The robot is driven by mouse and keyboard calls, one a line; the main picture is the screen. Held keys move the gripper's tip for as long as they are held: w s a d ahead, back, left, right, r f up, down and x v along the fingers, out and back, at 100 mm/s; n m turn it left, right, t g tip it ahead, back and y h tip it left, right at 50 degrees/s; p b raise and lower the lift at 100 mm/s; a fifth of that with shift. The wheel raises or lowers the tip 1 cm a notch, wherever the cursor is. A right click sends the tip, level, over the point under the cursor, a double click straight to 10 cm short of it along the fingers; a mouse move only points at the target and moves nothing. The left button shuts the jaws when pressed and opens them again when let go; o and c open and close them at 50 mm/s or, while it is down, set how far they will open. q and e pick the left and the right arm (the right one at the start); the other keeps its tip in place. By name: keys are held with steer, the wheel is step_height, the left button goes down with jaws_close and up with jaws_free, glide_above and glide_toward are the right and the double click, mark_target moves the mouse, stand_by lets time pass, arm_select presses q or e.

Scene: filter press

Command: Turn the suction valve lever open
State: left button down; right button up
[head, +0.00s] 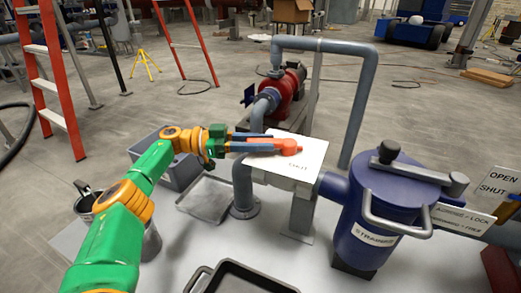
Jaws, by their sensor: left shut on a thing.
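The orange-red suction valve lever (289,146) lies over a white label plate (306,160) with dark lettering, partly legible as SHUT, in the middle of the head view. My left gripper (270,141) comes in from the left, level with the plate. Its blue fingers are shut on the lever, one on the far side and one on the near side. The fingers hide part of the lever, and its pivot is hard to make out. My right gripper is out of view.
A blue strainer (382,215) with a handled lid stands to the right. A grey pipe arch (325,46) rises behind, near a red pump (287,95). A grey bin (178,170), a shallow tray (207,199) and a metal bucket (150,240) sit around my left arm.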

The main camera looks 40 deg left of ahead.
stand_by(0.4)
arm_select(q)
steer(key=c, duration=0.6)
jaws_free()
steer(key=shift+w+d, duration=0.15)
